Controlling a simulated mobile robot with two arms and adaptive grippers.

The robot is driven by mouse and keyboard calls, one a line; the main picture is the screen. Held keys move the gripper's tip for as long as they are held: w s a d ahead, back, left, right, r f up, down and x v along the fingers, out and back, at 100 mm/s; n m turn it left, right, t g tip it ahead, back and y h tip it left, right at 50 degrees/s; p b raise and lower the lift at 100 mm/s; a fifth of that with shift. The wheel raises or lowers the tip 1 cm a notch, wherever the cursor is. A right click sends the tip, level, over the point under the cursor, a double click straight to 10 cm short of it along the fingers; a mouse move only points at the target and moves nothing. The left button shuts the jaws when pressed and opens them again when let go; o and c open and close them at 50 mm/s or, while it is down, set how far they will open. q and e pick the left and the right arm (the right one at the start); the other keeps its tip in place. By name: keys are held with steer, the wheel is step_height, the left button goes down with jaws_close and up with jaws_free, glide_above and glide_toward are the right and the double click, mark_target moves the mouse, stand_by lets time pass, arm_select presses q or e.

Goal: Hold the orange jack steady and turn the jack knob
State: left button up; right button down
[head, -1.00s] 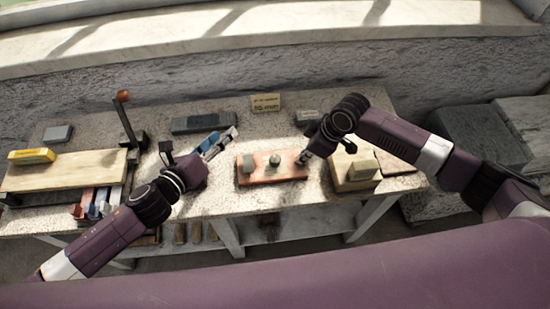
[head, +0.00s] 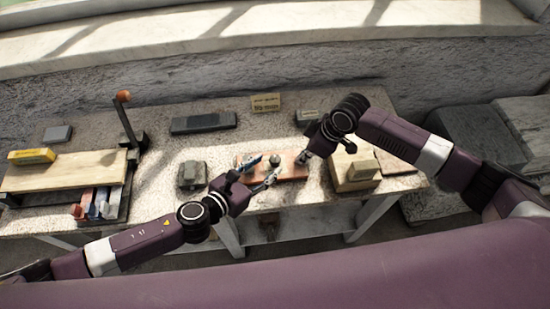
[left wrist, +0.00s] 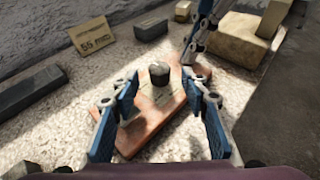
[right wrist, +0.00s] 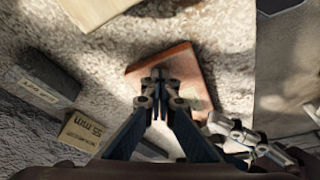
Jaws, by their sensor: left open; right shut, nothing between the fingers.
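The orange jack (head: 292,171) is a flat orange-red slab on the bench; it also shows in the left wrist view (left wrist: 143,134) and the right wrist view (right wrist: 186,66). A dark round grey piece (left wrist: 159,73) stands on its middle; I cannot tell if this is the knob. My left gripper (head: 263,168) is open over the left part of the jack, its fingers spread to either side, with the round piece between and just beyond the tips. My right gripper (head: 303,158) is shut and empty at the jack's right end, and its fingers hide what lies under them.
A grey block (head: 192,174) sits left of the jack. A pale stepped block (head: 352,176) stands close on the right. Behind are a dark flat case (head: 203,122) and a small sign (head: 265,103). A wooden board (head: 64,170) lies far left.

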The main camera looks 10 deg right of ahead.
mark_target(272, 162)
arm_select(q)
steer(key=shift+x, duration=2.75)
jaws_close()
